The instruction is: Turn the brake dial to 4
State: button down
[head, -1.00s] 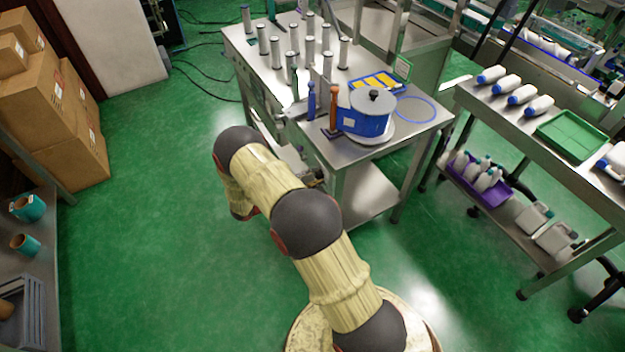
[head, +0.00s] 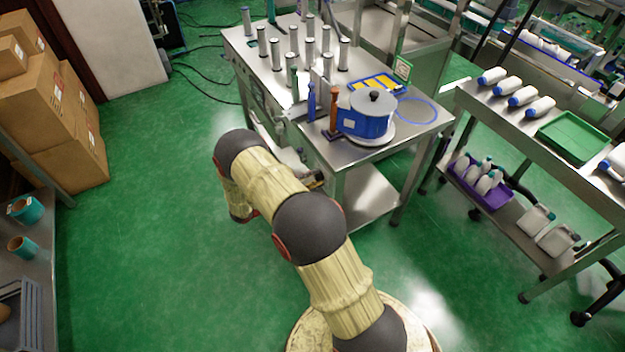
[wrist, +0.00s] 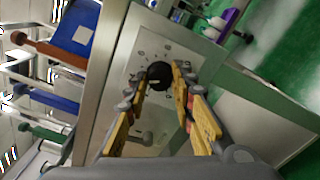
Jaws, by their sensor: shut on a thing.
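The brake dial (wrist: 160,75) is a round black knob with a light pointer mark on a pale panel (wrist: 128,62) of the steel machine. Small marks ring it, too small to read in the wrist view. My gripper (wrist: 160,88) has its yellow and grey fingers on either side of the knob and is shut on it. In the head view the dial and my fingertips are hidden behind my arm and the machine's edge.
The machine table (head: 400,134) carries a blue reel (head: 366,117), an orange-handled tool (head: 334,108) and a blue-handled tool (head: 311,101) near its edge. Several steel posts stand behind. A cart (head: 500,130) with white bottles stands to the right. Green floor is open on the left.

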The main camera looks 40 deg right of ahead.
jog(key=c, duration=1.5)
grip_release()
jog(key=v, duration=1.2)
jog(key=shift+w, duration=0.1)
